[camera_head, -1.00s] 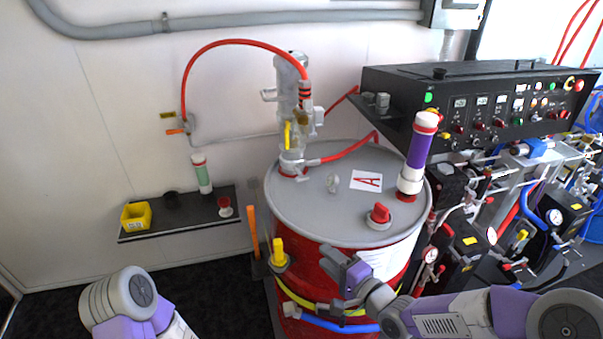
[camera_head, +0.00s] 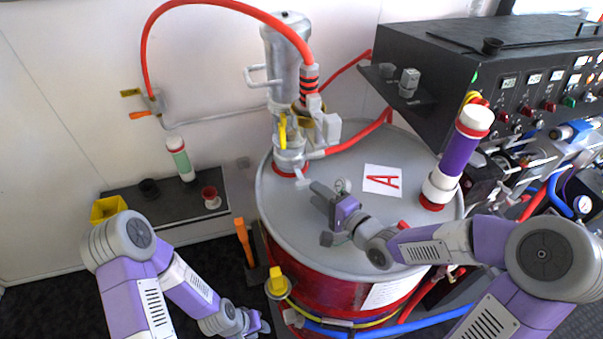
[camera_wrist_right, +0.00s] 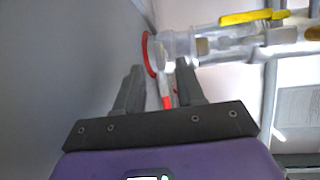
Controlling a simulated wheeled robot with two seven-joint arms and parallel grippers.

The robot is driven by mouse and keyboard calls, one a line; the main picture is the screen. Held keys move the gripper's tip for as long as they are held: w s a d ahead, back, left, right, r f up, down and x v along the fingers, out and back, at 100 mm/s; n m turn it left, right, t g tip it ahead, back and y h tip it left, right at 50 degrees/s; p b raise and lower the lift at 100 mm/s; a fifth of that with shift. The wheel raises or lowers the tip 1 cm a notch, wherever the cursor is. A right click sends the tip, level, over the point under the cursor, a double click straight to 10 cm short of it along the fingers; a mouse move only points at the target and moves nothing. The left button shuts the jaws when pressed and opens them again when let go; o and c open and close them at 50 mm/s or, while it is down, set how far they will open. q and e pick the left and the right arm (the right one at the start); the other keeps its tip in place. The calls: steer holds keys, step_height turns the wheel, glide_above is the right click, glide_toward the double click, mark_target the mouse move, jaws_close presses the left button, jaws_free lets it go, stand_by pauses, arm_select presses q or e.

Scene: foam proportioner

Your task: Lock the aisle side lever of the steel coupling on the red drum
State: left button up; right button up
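The red drum (camera_head: 345,300) stands in the middle of the head view, under a grey lid (camera_head: 290,215). The steel coupling (camera_head: 290,155) joins the pump to the lid, above a red ring. In the right wrist view the coupling (camera_wrist_right: 178,45) is ahead, and a pale lever with a red tip (camera_wrist_right: 166,98) hangs between the fingertips. My right gripper (camera_head: 318,196) is low over the lid, in front of the coupling. Its fingers (camera_wrist_right: 160,85) are apart, and no grip on the lever shows. My left gripper (camera_head: 255,325) is low at the bottom edge, left of the drum; its fingers are unclear.
A red hose (camera_head: 225,8) arches over the pump. A black shelf (camera_head: 170,212) is on the left wall.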

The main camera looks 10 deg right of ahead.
mark_target(305, 187)
steer(key=b+x, duration=0.1)
steer(key=x, duration=0.4)
steer(key=shift+s+a+f, duration=0.1)
steer(key=shift+a, duration=0.05)
steer(key=shift+w+a, duration=0.25)
steer(key=shift+w, duration=0.25)
jaws_close()
